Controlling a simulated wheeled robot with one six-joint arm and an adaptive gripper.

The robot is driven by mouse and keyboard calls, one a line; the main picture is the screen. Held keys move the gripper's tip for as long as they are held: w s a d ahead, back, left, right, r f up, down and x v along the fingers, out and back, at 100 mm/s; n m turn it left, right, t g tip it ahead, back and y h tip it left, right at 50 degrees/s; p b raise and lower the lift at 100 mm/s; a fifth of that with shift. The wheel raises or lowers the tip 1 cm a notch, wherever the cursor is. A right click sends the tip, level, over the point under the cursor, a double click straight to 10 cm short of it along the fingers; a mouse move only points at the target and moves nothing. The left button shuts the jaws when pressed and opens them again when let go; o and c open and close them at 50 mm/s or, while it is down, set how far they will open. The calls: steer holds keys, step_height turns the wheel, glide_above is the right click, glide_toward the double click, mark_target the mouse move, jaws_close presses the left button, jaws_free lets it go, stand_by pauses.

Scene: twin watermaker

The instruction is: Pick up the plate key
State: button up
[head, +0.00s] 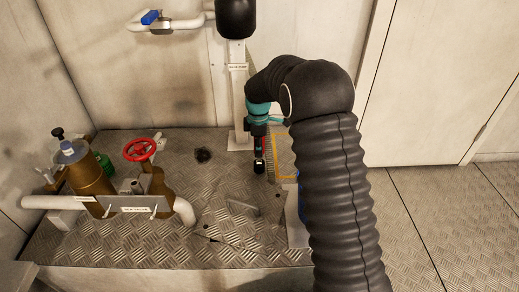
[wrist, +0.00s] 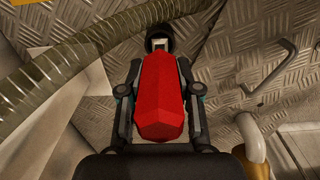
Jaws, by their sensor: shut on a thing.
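The plate key (wrist: 160,100) appears to be the red-handled tool with a dark rounded end in the wrist view. My gripper (wrist: 157,75) is shut on it, with one dark finger along each side of the red handle. In the head view my gripper (head: 259,140) points down and the tool's dark end (head: 259,167) shows below it, with a little red above. It seems to be held above the ribbed metal floor, but I cannot tell the exact gap. My arm hides part of the area to the right.
A bent metal handle (head: 242,207) stands on the floor plate. The red handwheel (head: 139,150), brown valve bodies and white pipe are at the left. A white post (head: 238,95) stands behind my gripper. A ribbed hose (wrist: 60,70) crosses the wrist view's left side.

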steer(key=shift+r, duration=0.1)
steer(key=shift+r, duration=0.5)
steer(key=r, duration=0.3)
steer(key=shift+s+d+r+p, duration=0.15)
steer(key=shift+d+r+p, duration=0.1)
steer(key=shift+p, duration=0.15)
steer(key=s+d+r, duration=0.6)
steer(key=d, duration=0.3)
steer(key=shift+s+r+p, duration=0.15)
steer(key=shift+s+p, duration=0.05)
steer(key=shift+p, duration=0.1)
steer(key=o, duration=0.5)
jaws_close()
steer(key=shift+r, duration=0.1)
